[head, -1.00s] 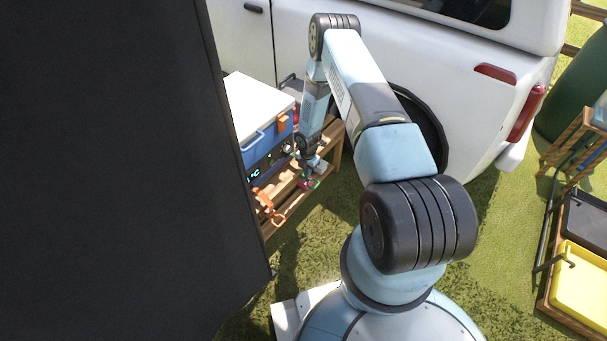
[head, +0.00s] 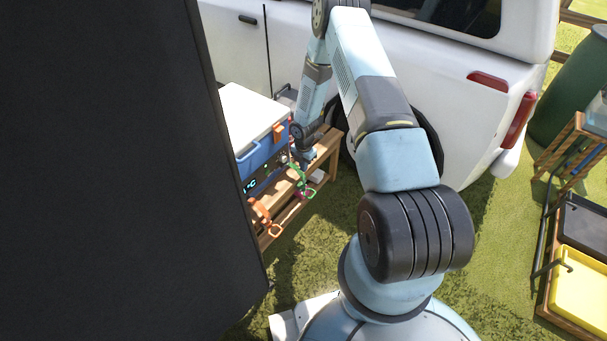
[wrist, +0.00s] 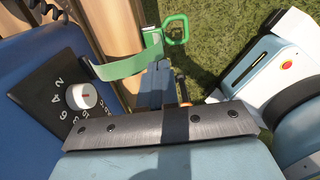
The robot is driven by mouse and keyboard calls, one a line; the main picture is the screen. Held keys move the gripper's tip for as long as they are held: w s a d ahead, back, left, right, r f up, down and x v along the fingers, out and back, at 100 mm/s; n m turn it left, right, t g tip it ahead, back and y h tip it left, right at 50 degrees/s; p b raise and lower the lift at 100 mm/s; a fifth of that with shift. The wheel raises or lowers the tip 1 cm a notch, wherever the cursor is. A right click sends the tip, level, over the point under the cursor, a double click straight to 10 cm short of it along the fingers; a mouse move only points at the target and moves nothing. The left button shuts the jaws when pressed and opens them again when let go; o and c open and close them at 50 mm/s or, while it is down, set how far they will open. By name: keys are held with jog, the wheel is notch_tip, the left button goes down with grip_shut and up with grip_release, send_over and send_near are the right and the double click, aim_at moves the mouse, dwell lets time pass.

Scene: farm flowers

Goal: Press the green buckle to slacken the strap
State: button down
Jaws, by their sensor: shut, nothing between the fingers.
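The green strap piece with its ring-shaped end shows in the head view (head: 297,178) at the front of the blue cooler box (head: 262,150). In the wrist view the green band (wrist: 132,66) curves across near the top centre, with its ring (wrist: 177,28) to the right. My gripper (wrist: 162,82) is shut and empty, with its tip close to the right end of the green band. I cannot tell if they touch. In the head view my gripper (head: 306,160) is small, at the box's right front corner. Which part is the buckle itself is unclear.
The box stands on a wooden bench (head: 325,152) beside a white vehicle (head: 450,75). An orange strap (head: 262,218) hangs at the bench's front. A white dial (wrist: 81,96) sits on the box panel. A dark panel (head: 110,170) blocks the left. Grass is open below right.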

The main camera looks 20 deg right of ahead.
notch_tip(320, 180, up, 4)
jog(key=shift+r, duration=0.1)
dwell(1.0)
notch_tip(320, 180, up, 23)
jog(key=w+d+m+t+h, duration=0.1)
jog(key=w+d+m, duration=0.1)
jog(key=m, duration=0.4)
jog(key=s+r+m+t+h, duration=0.1)
jog(key=s+r+m, duration=0.2)
jog(key=r, duration=0.6)
jog(key=s+r+m+t, duration=0.15)
jog(key=s+r, duration=0.25)
jog(key=r, duration=0.6)
jog(key=s+a+r+m, duration=0.1)
jog(key=s+r+m, duration=0.7)
jog(key=s+r, duration=0.55)
jog(key=s+a+r+m+t+y, duration=0.1)
jog(key=s+r+m, duration=0.2)
jog(key=s, duration=0.6)
jog(key=s+a+r+m+t+y, duration=0.1)
jog(key=s+r+m, duration=0.2)
jog(key=s, duration=0.6)
jog(key=shift+s+a+r+m, duration=0.15)
jog(key=shift+a+r+m, duration=0.05)
jog(key=shift+a+m, duration=0.2)
